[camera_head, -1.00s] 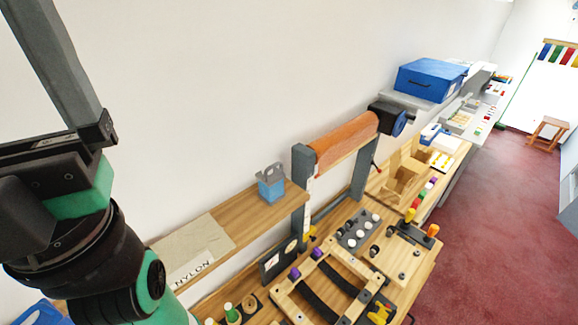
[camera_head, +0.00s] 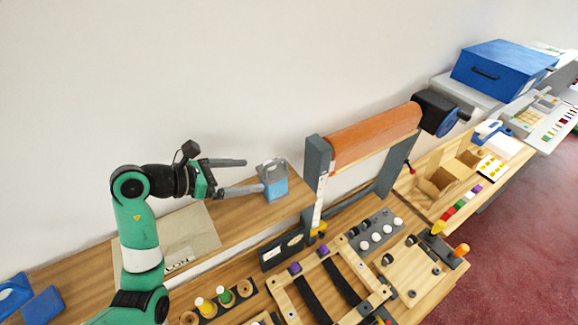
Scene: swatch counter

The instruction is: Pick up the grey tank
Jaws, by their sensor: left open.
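The grey tank (camera_head: 272,180) stands upright on a raised wooden shelf (camera_head: 240,217) against the wall. It is a small box, grey on top with a blue lower part. My left gripper (camera_head: 247,176) reaches in from the left at about the tank's height. Its two long fingers are spread, with the tips close to the tank's left side. I cannot tell whether a finger touches it. My right gripper is not in view.
An orange roller (camera_head: 375,138) on grey posts stands right of the tank. A paper sheet (camera_head: 190,235) lies on the shelf under my arm. Below are a wooden frame (camera_head: 283,300) and pegs. A blue case (camera_head: 503,70) sits far right.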

